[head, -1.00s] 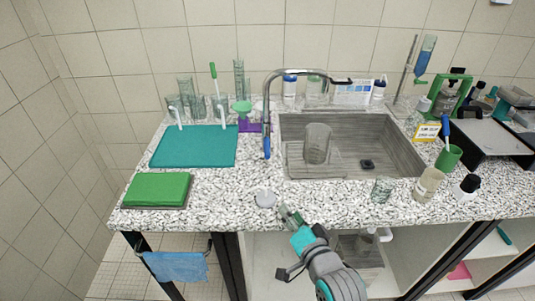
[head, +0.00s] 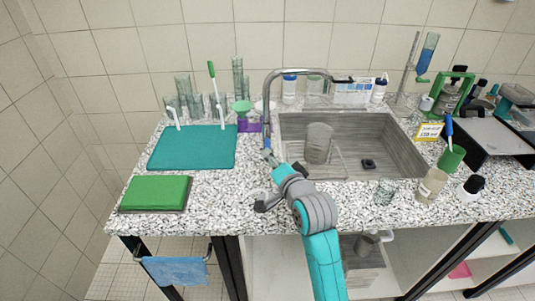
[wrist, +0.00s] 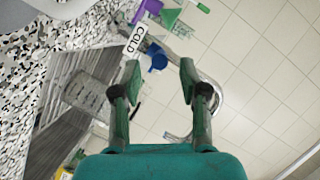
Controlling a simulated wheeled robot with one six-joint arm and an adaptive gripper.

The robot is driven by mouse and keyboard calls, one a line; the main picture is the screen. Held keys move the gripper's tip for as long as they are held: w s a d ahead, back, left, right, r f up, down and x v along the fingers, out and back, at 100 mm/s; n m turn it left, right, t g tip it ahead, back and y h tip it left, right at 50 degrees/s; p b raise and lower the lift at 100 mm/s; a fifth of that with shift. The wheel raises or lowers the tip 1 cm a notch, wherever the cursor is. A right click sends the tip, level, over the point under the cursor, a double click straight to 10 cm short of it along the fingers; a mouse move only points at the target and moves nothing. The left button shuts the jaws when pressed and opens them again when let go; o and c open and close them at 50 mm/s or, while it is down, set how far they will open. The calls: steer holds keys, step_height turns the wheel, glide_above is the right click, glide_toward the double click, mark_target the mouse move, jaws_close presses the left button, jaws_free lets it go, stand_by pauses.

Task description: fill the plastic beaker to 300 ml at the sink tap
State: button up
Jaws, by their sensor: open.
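The clear plastic beaker (head: 319,143) stands in the sink (head: 390,150) under the tap spout. It also shows in the wrist view (wrist: 88,95); I cannot tell its water level. The chrome tap (head: 267,95) arches over the sink's left side. Its blue lever (wrist: 156,60), beside a COLD label (wrist: 136,39), shows ahead of my fingers in the wrist view. My gripper (wrist: 160,80) is open and empty, the lever lying beyond the gap between the fingertips. In the head view my gripper (head: 272,157) is close to the tap's base. No water stream is clearly visible.
A teal mat (head: 190,150) and a green pad (head: 155,193) lie left of the sink. Glassware stands behind the mat.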

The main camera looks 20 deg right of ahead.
steer(key=shift+x, duration=2.25)
jaws_close()
